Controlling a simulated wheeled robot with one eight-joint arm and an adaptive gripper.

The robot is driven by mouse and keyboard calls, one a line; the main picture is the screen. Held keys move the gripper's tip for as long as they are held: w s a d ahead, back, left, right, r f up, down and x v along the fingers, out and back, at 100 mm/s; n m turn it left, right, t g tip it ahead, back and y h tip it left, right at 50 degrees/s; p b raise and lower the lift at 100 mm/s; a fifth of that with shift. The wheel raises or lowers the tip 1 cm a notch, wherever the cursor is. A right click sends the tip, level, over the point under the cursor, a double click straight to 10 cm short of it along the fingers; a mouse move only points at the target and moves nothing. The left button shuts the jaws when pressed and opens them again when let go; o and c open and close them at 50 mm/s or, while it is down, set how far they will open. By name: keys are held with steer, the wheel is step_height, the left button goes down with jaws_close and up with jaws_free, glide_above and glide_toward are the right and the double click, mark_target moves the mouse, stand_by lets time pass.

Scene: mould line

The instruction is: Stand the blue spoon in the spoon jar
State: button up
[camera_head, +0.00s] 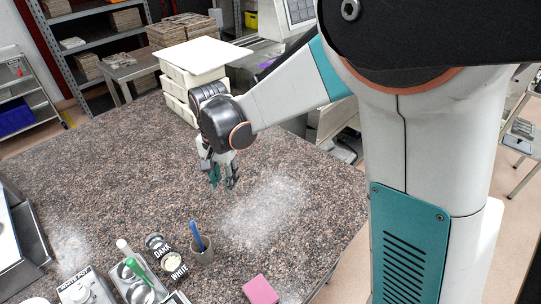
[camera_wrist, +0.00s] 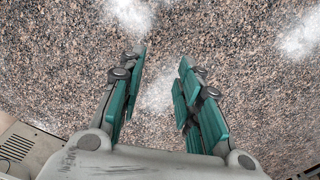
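A blue spoon handle (camera_head: 196,236) stands tilted in a small grey-brown jar (camera_head: 203,253) near the front middle of the speckled table. Its lower end is hidden inside the jar. My gripper (camera_head: 223,187) hangs above the table, behind the jar in the head view and apart from it. In the wrist view my gripper (camera_wrist: 160,62) has its teal-padded fingers apart with only table surface between them. The jar and the blue spoon do not show in the wrist view.
Left of the jar are containers labelled DARK (camera_head: 156,242) and WHITE (camera_head: 175,266), plus a metal tray holding a green-handled utensil (camera_head: 139,272). A pink block (camera_head: 260,290) lies at the front. White stacked trays (camera_head: 192,58) stand at the back. The table's middle is clear except for white powder.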

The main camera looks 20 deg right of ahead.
steer(key=w+d+n+b, duration=0.1)
steer(key=w+d+b, duration=0.2)
steer(key=d, duration=0.5)
steer(key=w+d+n+b, duration=0.2)
steer(key=w+d+b, duration=0.2)
steer(key=d, duration=0.3)
steer(key=shift+w+d, duration=0.2)
steer(key=shift+d, duration=0.2)
steer(key=s+d+r+n+t, duration=0.15)
steer(key=s+r+t, duration=0.35)
steer(key=s, duration=0.9)
steer(key=s+f+n+t+b, duration=0.1)
steer(key=s+n+t, duration=0.1)
steer(key=s, duration=0.9)
steer(key=shift+f, duration=0.3)
steer(key=shift+s+a+n, duration=0.1)
steer(key=shift+n, duration=0.15)
